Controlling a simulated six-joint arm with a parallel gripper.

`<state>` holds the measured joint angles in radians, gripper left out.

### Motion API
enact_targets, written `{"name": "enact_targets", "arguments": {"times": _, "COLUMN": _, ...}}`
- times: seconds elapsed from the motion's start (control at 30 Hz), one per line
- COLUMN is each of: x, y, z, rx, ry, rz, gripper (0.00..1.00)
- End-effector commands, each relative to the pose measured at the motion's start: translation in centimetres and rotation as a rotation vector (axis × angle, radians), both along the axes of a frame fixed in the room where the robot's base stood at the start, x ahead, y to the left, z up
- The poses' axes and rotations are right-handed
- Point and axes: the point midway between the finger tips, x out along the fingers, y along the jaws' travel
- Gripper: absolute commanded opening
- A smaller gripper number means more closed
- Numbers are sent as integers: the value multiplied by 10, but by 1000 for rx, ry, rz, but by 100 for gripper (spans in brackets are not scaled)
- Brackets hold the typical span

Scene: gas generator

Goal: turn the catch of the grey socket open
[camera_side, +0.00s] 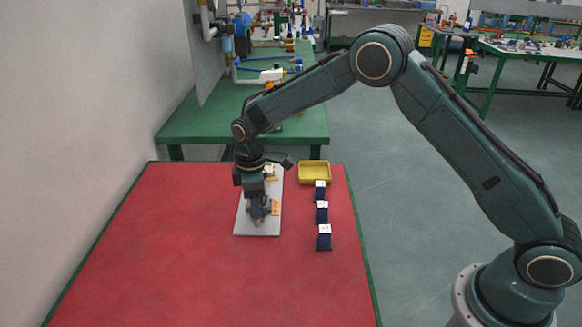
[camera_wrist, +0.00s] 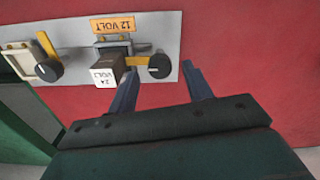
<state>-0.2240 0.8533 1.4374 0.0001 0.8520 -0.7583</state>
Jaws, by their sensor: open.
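The grey socket (camera_wrist: 115,50), dark grey in the wrist view, sits on a light grey panel (camera_wrist: 165,22) below an orange "12 VOLT" label (camera_wrist: 112,25). A block with a white face marked "24 VOLT" (camera_wrist: 104,73) is at this socket; how deep it sits I cannot tell. A yellow catch lever (camera_wrist: 138,61) points sideways from a black round knob (camera_wrist: 160,66). My gripper (camera_wrist: 159,70) is open, and in the picture its fingertips stand on either side of the knob; contact is not clear. In the side view my gripper (camera_side: 257,217) is low over the panel and hides the socket.
A second, whitish socket (camera_wrist: 22,64) with a yellow lever (camera_wrist: 46,44) and black knob (camera_wrist: 48,71) is on the panel's left. A yellow tray (camera_side: 315,181) and three dark blue blocks (camera_side: 321,213) stand right of the panel. The red table (camera_side: 150,260) is clear in front.

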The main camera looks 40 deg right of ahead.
Motion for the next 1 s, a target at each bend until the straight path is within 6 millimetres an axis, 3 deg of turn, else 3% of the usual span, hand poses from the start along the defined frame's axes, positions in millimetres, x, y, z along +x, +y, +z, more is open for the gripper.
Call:
{"name": "enact_targets", "arguments": {"times": 0.2, "x": 0, "y": 0, "z": -15, "rx": 0, "ry": 0, "rz": 0, "gripper": 50}}
{"name": "enact_targets", "arguments": {"times": 0.53, "x": 0, "y": 0, "z": -17, "rx": 0, "ry": -1, "rz": 0, "gripper": 50}}
{"name": "enact_targets", "arguments": {"times": 0.77, "x": 0, "y": 0, "z": -17, "rx": 0, "ry": -1, "rz": 0, "gripper": 7}}
{"name": "enact_targets", "arguments": {"times": 1.0, "x": 0, "y": 0, "z": -17, "rx": 0, "ry": -1, "rz": -8, "gripper": 6}}
